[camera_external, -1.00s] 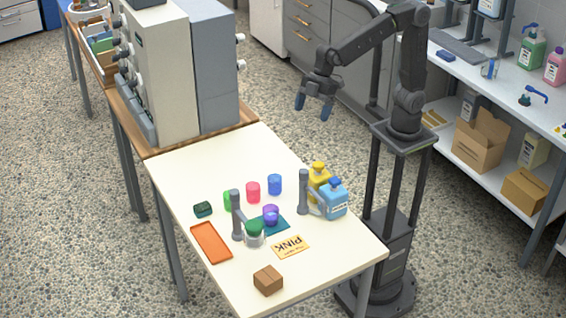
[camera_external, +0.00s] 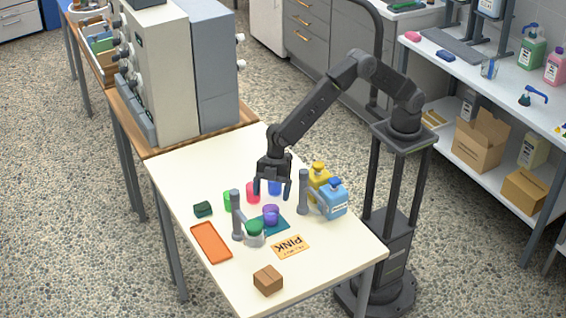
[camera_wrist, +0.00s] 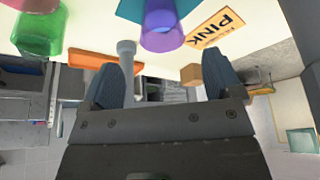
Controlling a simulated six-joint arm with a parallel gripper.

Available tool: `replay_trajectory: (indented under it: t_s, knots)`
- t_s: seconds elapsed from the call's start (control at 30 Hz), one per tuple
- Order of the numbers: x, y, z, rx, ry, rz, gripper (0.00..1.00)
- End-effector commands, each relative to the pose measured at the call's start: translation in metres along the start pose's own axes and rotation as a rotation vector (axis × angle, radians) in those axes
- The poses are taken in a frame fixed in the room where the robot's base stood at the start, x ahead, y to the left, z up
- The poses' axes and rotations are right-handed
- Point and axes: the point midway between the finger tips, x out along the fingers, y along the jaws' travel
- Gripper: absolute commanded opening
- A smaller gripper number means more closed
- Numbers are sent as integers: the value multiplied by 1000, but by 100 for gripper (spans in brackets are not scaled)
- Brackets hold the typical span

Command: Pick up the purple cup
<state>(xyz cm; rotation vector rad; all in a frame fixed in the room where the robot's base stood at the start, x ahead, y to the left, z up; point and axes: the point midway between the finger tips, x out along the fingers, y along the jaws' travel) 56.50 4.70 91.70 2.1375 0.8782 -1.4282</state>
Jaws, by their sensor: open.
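The purple cup (camera_external: 271,214) stands on a teal cloth (camera_external: 283,226) near the middle of the white table. In the wrist view the purple cup (camera_wrist: 162,27) is at the top, slightly cut off, beyond my fingertips. My gripper (camera_external: 272,193) is open and points down, with nothing seen between its fingers in the wrist view (camera_wrist: 165,72). In the external view it is up-table from the purple cup and apart from it, overlapping the blue cup (camera_external: 275,188) and partly hiding it.
A pink cup (camera_external: 253,194) and green cup (camera_external: 228,201) stand to the left. Grey posts (camera_external: 236,208) (camera_external: 303,186) flank the purple cup. Yellow and blue bottles (camera_external: 334,202) stand right. An orange tray (camera_external: 211,243), PINK card (camera_external: 290,247) and brown box (camera_external: 268,281) lie nearer.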

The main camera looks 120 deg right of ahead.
Motion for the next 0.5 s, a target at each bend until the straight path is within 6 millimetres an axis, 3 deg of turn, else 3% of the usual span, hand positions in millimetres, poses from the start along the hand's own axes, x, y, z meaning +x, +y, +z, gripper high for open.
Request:
replay_trajectory:
  t_s: [0.1, 0.37, 0.5]
  knots:
    - [19, 0, 0, -1, -2, -1, 85]
    - [38, -1, 0, -1, -1, -1, 85]
    - [59, -3, 1, 0, -2, -1, 85]
